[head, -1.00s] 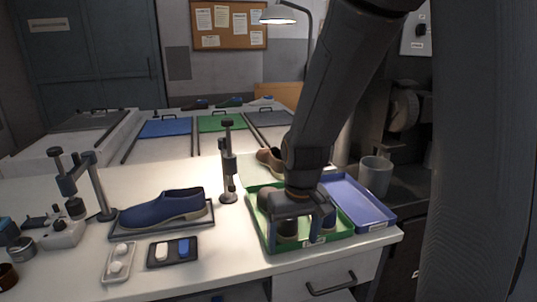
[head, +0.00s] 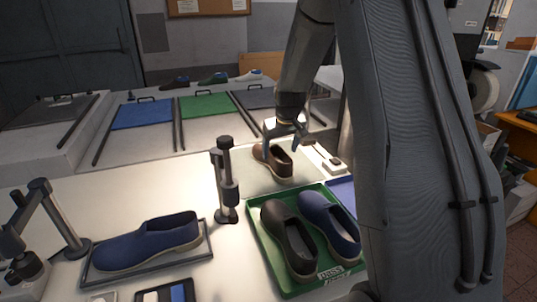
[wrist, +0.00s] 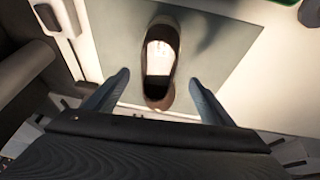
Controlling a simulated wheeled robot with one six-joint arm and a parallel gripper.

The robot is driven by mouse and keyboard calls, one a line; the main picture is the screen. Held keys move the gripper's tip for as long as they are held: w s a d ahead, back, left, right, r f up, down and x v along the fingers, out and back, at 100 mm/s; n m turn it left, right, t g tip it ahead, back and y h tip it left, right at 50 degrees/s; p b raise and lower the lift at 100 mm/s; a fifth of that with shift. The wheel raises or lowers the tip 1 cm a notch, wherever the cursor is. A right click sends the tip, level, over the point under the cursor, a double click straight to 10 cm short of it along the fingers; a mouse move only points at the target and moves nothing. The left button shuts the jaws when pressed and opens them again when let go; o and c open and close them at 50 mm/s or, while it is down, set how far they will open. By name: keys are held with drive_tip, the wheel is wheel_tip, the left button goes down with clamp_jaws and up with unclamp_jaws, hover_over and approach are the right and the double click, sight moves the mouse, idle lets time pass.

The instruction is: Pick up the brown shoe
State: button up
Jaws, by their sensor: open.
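The brown shoe (head: 272,160) sits upright on a pale mat (head: 248,180) on the white table, behind the green tray, in the head view. In the wrist view the brown shoe (wrist: 160,62) lies ahead between the fingers, its opening facing the camera. My gripper (head: 285,140) is open and empty, above and just behind the shoe in the head view. In the wrist view my gripper (wrist: 160,84) has its two fingers spread, one on each side of the shoe's near end.
The green tray (head: 318,282) holds a black shoe (head: 289,240) and a blue shoe (head: 330,228). A dark post stand (head: 226,190) stands left of the mat. Another blue shoe (head: 148,243) rests on a grey tray at left. A small white device (head: 333,164) lies right of the mat.

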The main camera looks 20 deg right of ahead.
drive_tip(key=shift+p+x, duration=1.65)
drive_tip(key=shift+x, duration=2.2)
drive_tip(key=shift+s, duration=0.15)
drive_tip(key=shift+c, duration=0.6)
drive_tip(key=c, duration=1.1)
drive_tip(key=shift+c, duration=1.2)
drive_tip(key=shift+r, duration=0.15)
